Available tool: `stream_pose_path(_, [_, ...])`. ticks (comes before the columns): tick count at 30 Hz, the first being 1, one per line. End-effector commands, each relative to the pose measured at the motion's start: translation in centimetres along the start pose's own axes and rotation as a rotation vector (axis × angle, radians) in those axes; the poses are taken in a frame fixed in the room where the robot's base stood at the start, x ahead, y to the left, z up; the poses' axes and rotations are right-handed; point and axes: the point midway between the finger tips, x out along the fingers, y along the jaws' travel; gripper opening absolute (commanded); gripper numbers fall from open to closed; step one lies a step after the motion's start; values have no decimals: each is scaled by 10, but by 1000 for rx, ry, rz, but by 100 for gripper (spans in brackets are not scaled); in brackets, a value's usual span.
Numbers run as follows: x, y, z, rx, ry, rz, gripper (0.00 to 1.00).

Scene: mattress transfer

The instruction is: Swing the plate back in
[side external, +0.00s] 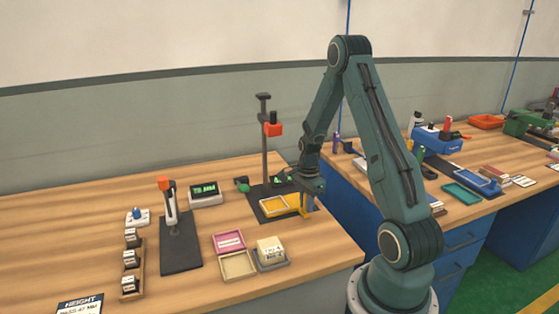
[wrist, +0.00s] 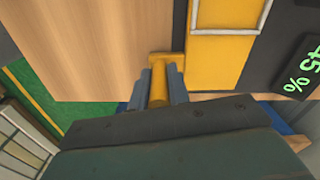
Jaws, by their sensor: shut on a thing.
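The yellow plate (side external: 274,207) lies over the dark base of a column stand (side external: 264,150) on the wooden bench. It also shows in the wrist view (wrist: 218,65), with a pale-edged frame on its far part. My gripper (side external: 306,207) is low at the right side of the stand. In the wrist view its two fingers (wrist: 158,88) are shut on a yellow handle (wrist: 160,68), one finger on each side. The handle lies left of the plate's broad face; how the two join is not clear. A small display (wrist: 303,75) reads 45 %.
A red-orange head (side external: 272,129) sits on the column above the base. A dark-based lever device (side external: 181,245) is to the left. The bench edge is close to my gripper.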

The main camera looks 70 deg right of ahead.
Motion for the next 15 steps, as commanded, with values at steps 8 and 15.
stream_pose_path(8, [-2, -3, 2, 42, 2, -4, 0])
stream_pose_path(15, [-2, -4, 3, 41, 1, -6, 0])
